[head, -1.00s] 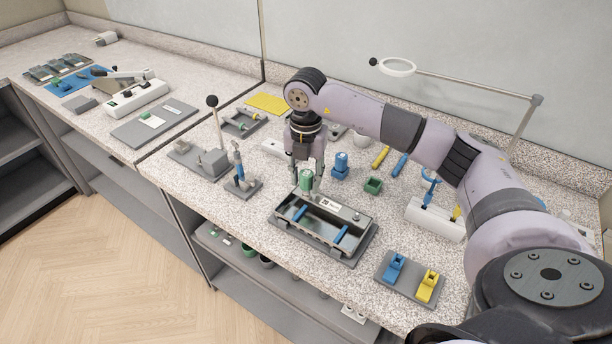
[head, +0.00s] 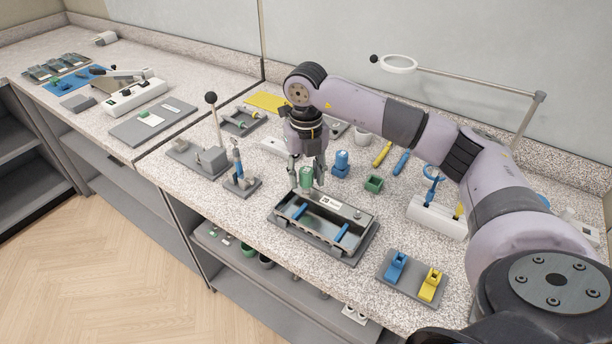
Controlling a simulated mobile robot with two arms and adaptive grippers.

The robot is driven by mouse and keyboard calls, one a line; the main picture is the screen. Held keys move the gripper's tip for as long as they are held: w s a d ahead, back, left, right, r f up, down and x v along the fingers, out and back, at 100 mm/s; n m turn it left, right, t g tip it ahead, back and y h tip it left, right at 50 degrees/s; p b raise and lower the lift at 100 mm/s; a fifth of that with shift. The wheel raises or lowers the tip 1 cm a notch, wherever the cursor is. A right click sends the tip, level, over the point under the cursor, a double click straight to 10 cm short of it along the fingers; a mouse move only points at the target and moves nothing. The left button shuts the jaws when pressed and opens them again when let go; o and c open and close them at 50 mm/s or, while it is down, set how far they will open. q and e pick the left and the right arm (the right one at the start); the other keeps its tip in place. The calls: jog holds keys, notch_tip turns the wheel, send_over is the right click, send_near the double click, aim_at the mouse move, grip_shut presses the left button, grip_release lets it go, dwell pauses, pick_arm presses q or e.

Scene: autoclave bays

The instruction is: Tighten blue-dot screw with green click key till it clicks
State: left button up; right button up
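The green click key (head: 306,177) stands upright at the back left corner of the grey open housing (head: 322,246). My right gripper (head: 306,182) points down, with one finger on each side of the key, and looks shut on it. The housing has blue bars across its inside and a white label on its back rim. A screw head (head: 357,215) shows at its back right corner. The screw under the key is hidden, and I cannot make out a blue dot. My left gripper is out of view.
A blue block (head: 341,165) and a green open box (head: 374,184) stand behind the housing. A grey plate with blue and yellow clips (head: 396,267) lies in front right. A lever fixture (head: 205,157) and a tool stand (head: 242,184) are at left. A magnifier arm (head: 470,82) reaches overhead.

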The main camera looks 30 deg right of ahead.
jog(key=n+b, duration=0.1)
jog(key=n, duration=0.5)
jog(key=n+b, duration=0.1)
jog(key=n, duration=0.2)
jog(key=n+b, duration=0.1)
jog(key=n, duration=0.3)
jog(key=shift+n, duration=0.4)
grip_shut()
dwell(0.3)
jog(key=shift+m, duration=1.8)
jog(key=shift+m+p, duration=0.45)
jog(key=shift+m, duration=1.25)
